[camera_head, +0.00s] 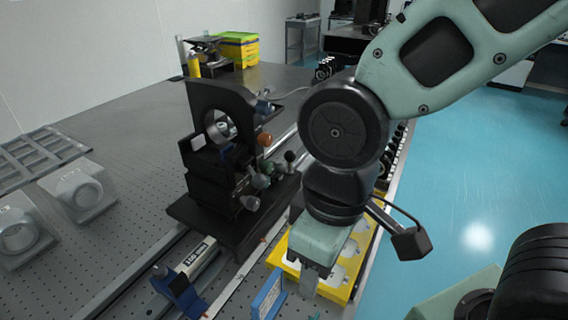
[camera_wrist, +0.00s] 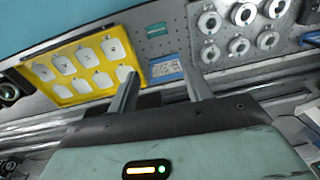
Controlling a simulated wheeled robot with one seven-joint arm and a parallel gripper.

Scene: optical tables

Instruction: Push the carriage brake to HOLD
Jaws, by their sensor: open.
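A black carriage (camera_head: 215,220) carrying a tall optic mount (camera_head: 222,105) stands on the rail left of centre in the head view. Several knobs and ball-ended levers stick out of its right side: an orange knob (camera_head: 264,139), a dark ball (camera_head: 290,156) and grey knobs (camera_head: 250,202). I cannot tell which is the brake, and no HOLD marking is legible. My gripper (camera_head: 308,288) points down to the right of the carriage, apart from it. In the wrist view my gripper (camera_wrist: 160,85) is open with nothing between its fingers; the carriage is not clearly seen there.
A yellow tray (camera_head: 340,293) with white pieces lies beneath my gripper; it also shows in the wrist view (camera_wrist: 55,93). A blue-edged card (camera_head: 268,296) stands close by. A blue clamp (camera_head: 180,290) sits on the rail's near end. Grey holders (camera_head: 80,190) lie left.

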